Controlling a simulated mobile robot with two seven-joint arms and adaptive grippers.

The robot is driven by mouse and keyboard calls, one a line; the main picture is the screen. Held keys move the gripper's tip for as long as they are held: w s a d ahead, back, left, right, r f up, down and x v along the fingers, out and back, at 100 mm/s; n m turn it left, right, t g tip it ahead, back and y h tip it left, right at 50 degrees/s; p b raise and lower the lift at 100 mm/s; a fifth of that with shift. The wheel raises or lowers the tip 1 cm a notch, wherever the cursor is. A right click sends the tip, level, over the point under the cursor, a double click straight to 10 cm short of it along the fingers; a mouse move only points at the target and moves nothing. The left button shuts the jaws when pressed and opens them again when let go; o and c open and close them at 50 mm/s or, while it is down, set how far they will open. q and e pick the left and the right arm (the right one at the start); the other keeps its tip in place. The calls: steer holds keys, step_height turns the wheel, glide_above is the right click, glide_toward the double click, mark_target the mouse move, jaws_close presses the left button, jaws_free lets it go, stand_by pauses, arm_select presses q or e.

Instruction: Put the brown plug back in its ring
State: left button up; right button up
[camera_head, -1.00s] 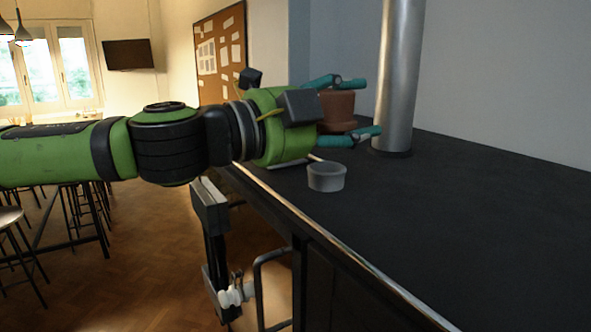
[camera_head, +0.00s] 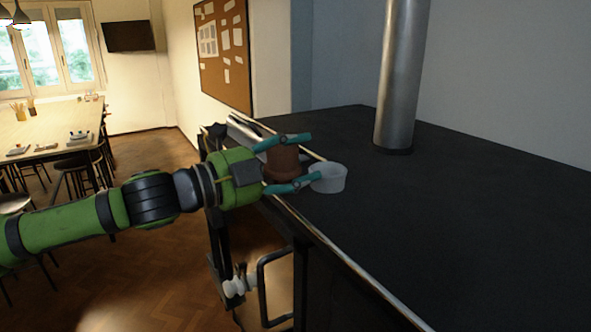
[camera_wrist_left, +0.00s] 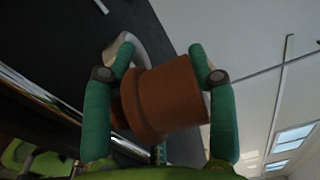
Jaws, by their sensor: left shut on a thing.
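My left gripper (camera_head: 304,160) is shut on the brown plug (camera_head: 283,164), one teal finger on each side of it. In the left wrist view the plug (camera_wrist_left: 168,98) sits between the fingers, with a wider collar and a narrower end towards the left. The pale grey ring (camera_head: 328,179) stands on the dark counter, just right of the plug in the head view; the lower fingertip overlaps its edge. Part of the ring (camera_wrist_left: 122,46) shows behind a finger in the wrist view. The plug is outside the ring; its exact height above the counter is unclear. My right gripper is not in view.
The dark counter (camera_head: 450,215) is clear to the right of the ring. A metal column (camera_head: 400,80) rises from its back. The counter's metal-trimmed edge (camera_head: 335,253) runs below the gripper. A table (camera_head: 50,135) stands at the far left.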

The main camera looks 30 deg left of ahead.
arm_select(q)
steer(key=shift+f, duration=0.95)
steer(key=shift+f+b, duration=0.25)
steer(key=shift+b, duration=0.2)
steer(key=o, duration=1.3)
steer(key=shift+r, duration=0.1)
